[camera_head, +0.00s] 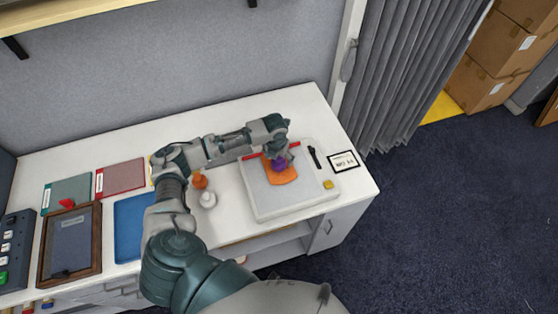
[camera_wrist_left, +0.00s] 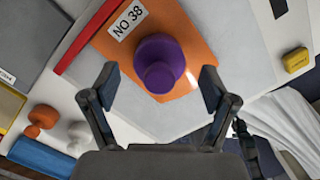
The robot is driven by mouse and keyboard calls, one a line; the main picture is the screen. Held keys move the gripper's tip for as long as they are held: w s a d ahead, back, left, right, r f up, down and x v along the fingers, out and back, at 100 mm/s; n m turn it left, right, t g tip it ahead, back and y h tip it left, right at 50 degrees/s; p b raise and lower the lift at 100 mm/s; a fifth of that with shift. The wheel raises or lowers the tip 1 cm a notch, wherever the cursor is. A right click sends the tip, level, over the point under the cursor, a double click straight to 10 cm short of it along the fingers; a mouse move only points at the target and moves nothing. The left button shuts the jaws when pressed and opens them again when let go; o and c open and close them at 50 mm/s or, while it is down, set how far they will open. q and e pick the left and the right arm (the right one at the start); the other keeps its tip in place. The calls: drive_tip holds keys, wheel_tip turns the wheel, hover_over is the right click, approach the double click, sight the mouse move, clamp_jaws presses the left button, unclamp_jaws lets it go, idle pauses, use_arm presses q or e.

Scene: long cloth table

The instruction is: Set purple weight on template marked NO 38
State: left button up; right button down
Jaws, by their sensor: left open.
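The purple weight (camera_wrist_left: 160,62) stands on an orange template (camera_wrist_left: 110,60), whose white label reads NO 38 in the left wrist view. The weight (camera_head: 279,164) and the orange template (camera_head: 284,177) also show in the head view, on a pale grey board (camera_head: 265,205). My left gripper (camera_wrist_left: 158,85) is open, with its fingers apart on either side of the weight and not visibly touching it. In the head view the left gripper (camera_head: 276,147) is over the weight and partly hides it. My right gripper is not in view.
An orange weight (camera_head: 200,181) and a white weight (camera_head: 208,200) stand left of the board. A red strip (camera_wrist_left: 85,38), a yellow block (camera_head: 328,184) and a black tool (camera_head: 314,157) lie near the template. A framed card (camera_head: 343,161) is at the table's right end.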

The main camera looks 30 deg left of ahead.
use_arm(q)
drive_tip(key=r, duration=0.6)
drive_tip(key=s+r, duration=0.1)
drive_tip(key=r, duration=0.2)
drive_tip(key=shift+s+r+b, duration=0.1)
drive_tip(key=shift+r+b, duration=0.2)
drive_tip(key=shift+r, duration=0.05)
